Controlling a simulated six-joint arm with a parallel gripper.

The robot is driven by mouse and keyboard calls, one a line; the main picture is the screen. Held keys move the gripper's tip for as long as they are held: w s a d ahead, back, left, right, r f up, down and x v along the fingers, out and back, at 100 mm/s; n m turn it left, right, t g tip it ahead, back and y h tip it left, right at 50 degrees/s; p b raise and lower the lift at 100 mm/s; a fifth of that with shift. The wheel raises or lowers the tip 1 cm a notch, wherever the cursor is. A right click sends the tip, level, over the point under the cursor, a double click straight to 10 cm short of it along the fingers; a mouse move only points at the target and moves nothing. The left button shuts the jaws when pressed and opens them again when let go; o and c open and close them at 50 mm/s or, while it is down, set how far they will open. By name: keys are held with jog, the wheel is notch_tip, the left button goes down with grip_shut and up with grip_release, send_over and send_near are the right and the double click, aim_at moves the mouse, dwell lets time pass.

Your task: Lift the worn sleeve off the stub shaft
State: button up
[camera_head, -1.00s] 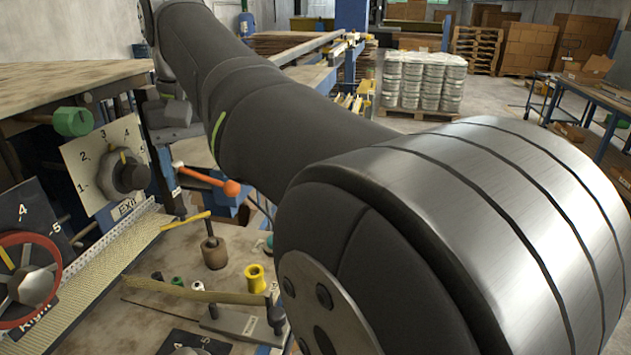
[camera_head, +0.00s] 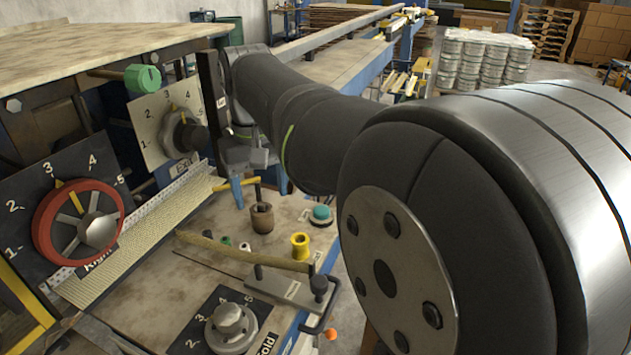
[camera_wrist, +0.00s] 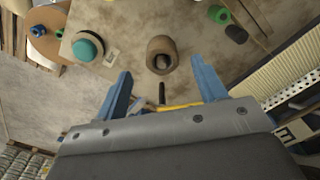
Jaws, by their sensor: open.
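The worn sleeve (camera_head: 262,217) is a brown, thick-walled cylinder standing upright on the worktop. I cannot tell the height gap.
A teal domed button (camera_head: 321,213) and a yellow spool (camera_head: 300,246) stand nearby. A long-handled lever plate (camera_head: 285,288) lies in front. A perforated rail (camera_head: 150,228) runs along the left.

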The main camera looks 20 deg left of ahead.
aim_at(261, 205)
notch_tip(261, 205, down, 5)
jog(key=shift+a+f, duration=0.1)
jog(key=shift+a, duration=0.05)
jog(key=c, duration=1.1)
